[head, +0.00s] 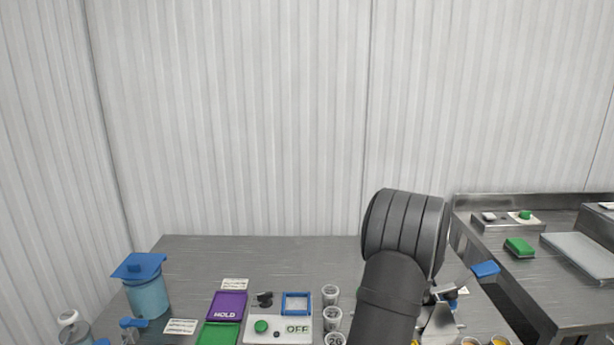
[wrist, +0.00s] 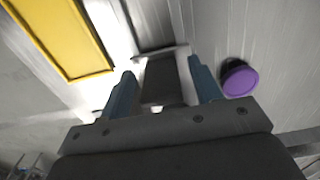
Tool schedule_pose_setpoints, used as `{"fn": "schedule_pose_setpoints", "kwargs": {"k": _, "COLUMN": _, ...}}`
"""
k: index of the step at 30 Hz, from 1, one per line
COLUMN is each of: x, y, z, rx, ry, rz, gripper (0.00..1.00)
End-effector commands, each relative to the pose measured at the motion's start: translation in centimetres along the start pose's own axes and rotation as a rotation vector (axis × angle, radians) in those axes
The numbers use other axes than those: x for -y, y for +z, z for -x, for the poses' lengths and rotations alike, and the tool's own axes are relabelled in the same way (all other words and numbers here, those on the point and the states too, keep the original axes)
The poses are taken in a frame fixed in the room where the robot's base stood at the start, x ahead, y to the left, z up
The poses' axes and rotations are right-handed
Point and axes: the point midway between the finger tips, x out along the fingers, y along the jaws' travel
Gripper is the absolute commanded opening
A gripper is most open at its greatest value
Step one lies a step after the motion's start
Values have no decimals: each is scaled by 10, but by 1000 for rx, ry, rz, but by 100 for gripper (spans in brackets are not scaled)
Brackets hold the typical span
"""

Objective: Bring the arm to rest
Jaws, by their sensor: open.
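My arm (head: 385,300) rises at the right of the middle in the head view, bent at a thick dark joint. It hides part of the table behind it, and my gripper's fingertips cannot be made out there. In the wrist view my gripper (wrist: 158,90) has its two blue fingers apart with nothing held between them. A dark bar-shaped thing (wrist: 160,78) shows beyond the gap between the fingers; I cannot tell how far off it is.
The steel table (head: 200,252) holds a blue-lidded container (head: 147,293), a purple MOLD mat (head: 229,306), a green tray (head: 218,334), a blue-framed square (head: 296,303), a white OFF panel (head: 262,338) and several cups (head: 332,318). A second counter (head: 560,292) stands at the right. The table's back is clear.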

Motion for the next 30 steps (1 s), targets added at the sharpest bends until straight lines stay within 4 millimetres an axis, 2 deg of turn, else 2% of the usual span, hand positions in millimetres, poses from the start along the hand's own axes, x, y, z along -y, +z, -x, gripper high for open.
{"fn": "schedule_pose_setpoints", "kwargs": {"k": 1, "x": 2, "y": 14, "z": 4, "rx": -2, "ry": -5, "rz": 6, "gripper": 58}}
{"fn": "schedule_pose_setpoints", "kwargs": {"k": 3, "x": 2, "y": 28, "z": 4, "rx": -1, "ry": -3, "rz": 7, "gripper": 58}}
{"fn": "schedule_pose_setpoints", "kwargs": {"k": 20, "x": 1, "y": 141, "z": 4, "rx": -2, "ry": -3, "rz": 7, "gripper": 58}}
{"fn": "schedule_pose_setpoints", "kwargs": {"k": 30, "x": 1, "y": 137, "z": 76, "rx": -3, "ry": -7, "rz": 3, "gripper": 58}}
